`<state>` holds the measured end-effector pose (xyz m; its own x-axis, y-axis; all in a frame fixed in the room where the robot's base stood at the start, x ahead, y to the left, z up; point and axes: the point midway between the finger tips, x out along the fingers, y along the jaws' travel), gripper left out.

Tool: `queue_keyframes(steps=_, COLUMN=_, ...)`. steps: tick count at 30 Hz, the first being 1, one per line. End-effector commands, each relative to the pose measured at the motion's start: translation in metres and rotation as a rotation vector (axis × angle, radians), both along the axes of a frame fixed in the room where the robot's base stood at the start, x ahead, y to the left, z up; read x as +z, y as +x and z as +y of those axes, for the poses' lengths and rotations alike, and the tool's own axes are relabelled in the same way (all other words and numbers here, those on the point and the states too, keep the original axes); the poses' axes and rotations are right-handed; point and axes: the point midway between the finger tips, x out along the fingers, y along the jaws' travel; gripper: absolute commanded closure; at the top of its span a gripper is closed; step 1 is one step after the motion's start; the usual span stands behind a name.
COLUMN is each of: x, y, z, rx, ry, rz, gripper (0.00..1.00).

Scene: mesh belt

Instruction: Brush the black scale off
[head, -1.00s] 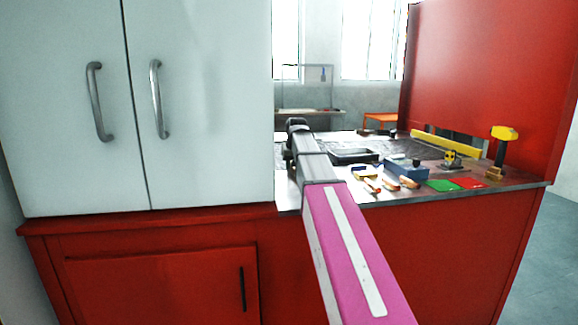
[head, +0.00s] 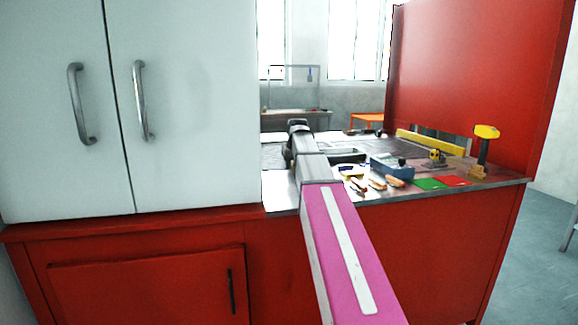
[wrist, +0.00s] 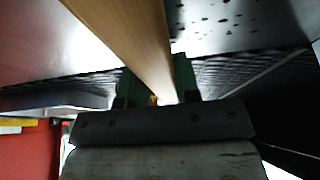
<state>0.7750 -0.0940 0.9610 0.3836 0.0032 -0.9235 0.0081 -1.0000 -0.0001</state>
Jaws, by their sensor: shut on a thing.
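In the wrist view my gripper (wrist: 157,88) has its green and black fingers shut on a long wooden handle (wrist: 132,32), which runs up and out of the picture. Its bristles do not show. A pale metal surface with black specks (wrist: 222,12) lies at the top right of that view, beside the handle. I cannot tell how far the handle is from it. A dark mesh (wrist: 222,72) shows behind the fingers. In the head view my arm reaches over the bench, and its fingers and the handle are hidden.
The metal-topped red bench (head: 450,225) carries a blue box (head: 392,168), wooden-handled tools (head: 377,183), green (head: 430,184) and red (head: 453,181) pads, and a yellow-headed hammer (head: 485,145). A white cabinet (head: 190,100) stands close on the left; a red panel (head: 480,70) rises at the right.

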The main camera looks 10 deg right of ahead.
Motion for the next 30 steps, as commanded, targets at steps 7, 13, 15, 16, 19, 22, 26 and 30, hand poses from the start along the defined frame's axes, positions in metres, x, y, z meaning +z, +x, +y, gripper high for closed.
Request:
queue_keyframes(steps=7, x=0.0, y=0.0, z=-0.02, rx=-0.003, ry=-0.001, rz=0.002, gripper=0.89)
queue_keyframes(steps=13, x=0.001, y=0.001, z=-0.026, rx=0.0, ry=-0.001, rz=0.002, gripper=0.89)
queue_keyframes(steps=15, x=0.0, y=0.004, z=-0.026, rx=0.0, ry=-0.001, rz=0.001, gripper=0.89)
queue_keyframes(steps=16, x=0.0, y=0.006, z=-0.026, rx=0.0, ry=-0.001, rz=0.001, gripper=0.89)
queue_keyframes(steps=19, x=-0.002, y=0.011, z=-0.026, rx=0.0, ry=-0.001, rz=0.002, gripper=0.89)
queue_keyframes(steps=22, x=-0.002, y=0.011, z=-0.024, rx=0.0, ry=0.0, rz=0.002, gripper=0.93)
queue_keyframes(steps=26, x=-0.002, y=0.011, z=-0.018, rx=0.001, ry=0.001, rz=0.002, gripper=0.93)
queue_keyframes(steps=30, x=-0.002, y=0.01, z=-0.007, rx=0.002, ry=0.001, rz=0.003, gripper=0.93)
